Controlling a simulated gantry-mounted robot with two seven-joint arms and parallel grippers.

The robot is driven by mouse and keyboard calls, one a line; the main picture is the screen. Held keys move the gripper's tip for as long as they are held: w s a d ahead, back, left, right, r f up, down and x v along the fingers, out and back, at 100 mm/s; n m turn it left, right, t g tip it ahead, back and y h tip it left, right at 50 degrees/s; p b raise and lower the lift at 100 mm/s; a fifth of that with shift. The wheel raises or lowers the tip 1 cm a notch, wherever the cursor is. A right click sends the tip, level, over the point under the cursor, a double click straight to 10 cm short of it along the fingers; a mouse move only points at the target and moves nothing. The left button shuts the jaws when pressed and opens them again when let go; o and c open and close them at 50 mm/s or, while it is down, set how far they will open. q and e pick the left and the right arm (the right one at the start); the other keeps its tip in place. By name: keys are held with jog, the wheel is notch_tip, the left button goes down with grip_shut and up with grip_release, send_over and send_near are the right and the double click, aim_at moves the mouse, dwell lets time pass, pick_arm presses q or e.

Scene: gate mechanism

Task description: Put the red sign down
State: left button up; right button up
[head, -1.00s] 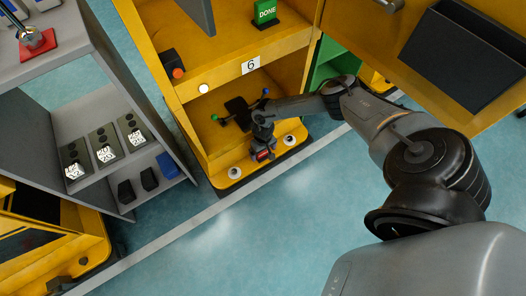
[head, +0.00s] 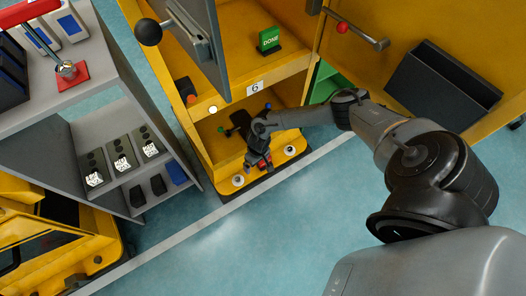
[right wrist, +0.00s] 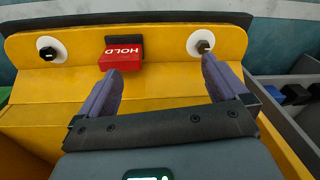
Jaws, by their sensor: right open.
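The red sign with the word HOLD (right wrist: 122,54) sits at a dark bracket on the yellow front ledge of the cabinet. Its lettering appears upside down in the right wrist view. In the head view it is a small red patch (head: 265,165), partly covered by my right gripper (head: 259,160). In the right wrist view my right gripper (right wrist: 160,68) is open and empty. Its left fingertip is close to the sign's lower left edge; I cannot tell whether they touch. The right fingertip is near a bolt, clear of the sign. My left gripper is not in view.
White-ringed bolts (right wrist: 202,43) flank the sign. A green DONE sign (head: 269,40) stands on the shelf above, beside a grey panel (head: 200,40). A grey shelf unit (head: 110,120) stands left. The blue floor in front is clear.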

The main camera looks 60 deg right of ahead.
jog(key=a+n+t+y, duration=0.15)
jog(key=a+n, duration=0.25)
jog(key=a, duration=1.1)
jog(key=s+a+r+n+t, duration=0.2)
jog(key=a+r+t, duration=0.1)
jog(key=a+r, duration=1)
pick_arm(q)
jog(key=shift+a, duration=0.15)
pick_arm(e)
jog(key=s+d+r+g+h, duration=0.1)
jog(key=s+d+r, duration=0.9)
jog(key=shift+s+d+r+h, duration=0.3)
jog(key=shift+s+d+h, duration=0.05)
jog(key=shift+s+d, duration=0.05)
jog(key=shift+d+g, duration=0.1)
jog(key=shift+g, duration=0.15)
